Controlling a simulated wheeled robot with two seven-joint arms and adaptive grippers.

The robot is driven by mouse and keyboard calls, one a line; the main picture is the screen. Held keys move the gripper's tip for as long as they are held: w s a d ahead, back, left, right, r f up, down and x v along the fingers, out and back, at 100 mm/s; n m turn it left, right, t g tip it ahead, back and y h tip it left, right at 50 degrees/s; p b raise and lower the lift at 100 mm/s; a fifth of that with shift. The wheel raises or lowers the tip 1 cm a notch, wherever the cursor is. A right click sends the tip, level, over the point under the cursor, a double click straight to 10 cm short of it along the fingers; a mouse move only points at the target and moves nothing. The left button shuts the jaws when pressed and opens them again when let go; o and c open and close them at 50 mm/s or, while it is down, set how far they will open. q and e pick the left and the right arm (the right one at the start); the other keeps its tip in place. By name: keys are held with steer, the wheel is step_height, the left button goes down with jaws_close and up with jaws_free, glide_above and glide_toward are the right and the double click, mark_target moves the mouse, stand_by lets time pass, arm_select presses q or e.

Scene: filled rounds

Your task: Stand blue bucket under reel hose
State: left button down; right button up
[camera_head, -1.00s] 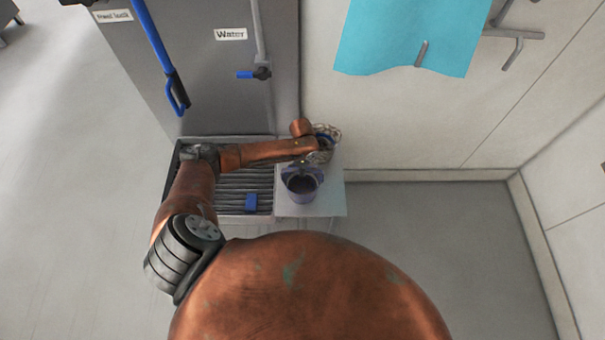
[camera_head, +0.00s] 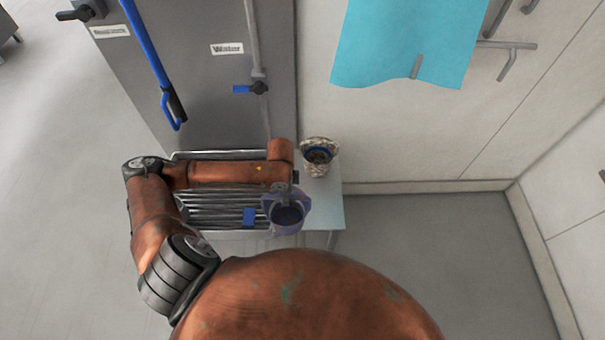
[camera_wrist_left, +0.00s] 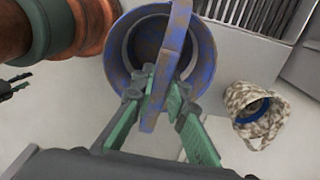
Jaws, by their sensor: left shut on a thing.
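The blue bucket (camera_head: 288,218) hangs from my left gripper (camera_head: 284,192), over the border between the slatted grate (camera_head: 200,212) and the white side table (camera_head: 328,207). In the left wrist view, the gripper (camera_wrist_left: 160,88) is shut on the bucket's handle strap, and the bucket (camera_wrist_left: 118,70) looks upright and empty. The blue reel hose (camera_head: 148,38) hangs down the grey cabinet front, its dark nozzle (camera_head: 174,105) above the grate's back left. Dark green-tipped prongs at the left wrist view's left edge seem to be my right gripper (camera_wrist_left: 14,86); its state is unclear.
A camouflage-patterned bucket (camera_head: 318,168) stands at the table's back. A small blue block (camera_head: 249,216) is on the grate. A pipe with a blue-handled tap (camera_head: 250,89), under a "Water" label, runs down the cabinet. A turquoise cloth (camera_head: 405,40) hangs on the wall.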

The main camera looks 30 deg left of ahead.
arm_select(q)
steer(key=shift+s+r, duration=0.15)
steer(key=shift+s, duration=0.1)
steer(key=shift+w+d+n+b, duration=0.25)
steer(key=shift+d+n+b, duration=0.05)
steer(key=shift+d+b, duration=0.15)
steer(key=w+d+r+n+b, duration=0.1)
steer(key=d+r+n+b, duration=0.2)
steer(key=d+n+b, duration=0.7)
steer(key=shift+w+r+n+b, duration=0.35)
steer(key=shift+n+b, duration=0.25)
steer(key=shift+n, duration=0.3)
arm_select(e)
step_height(320, 180, down, 12)
steer(key=s, duration=0.1)
steer(key=shift+d, duration=0.2)
steer(key=shift+c, duration=0.3)
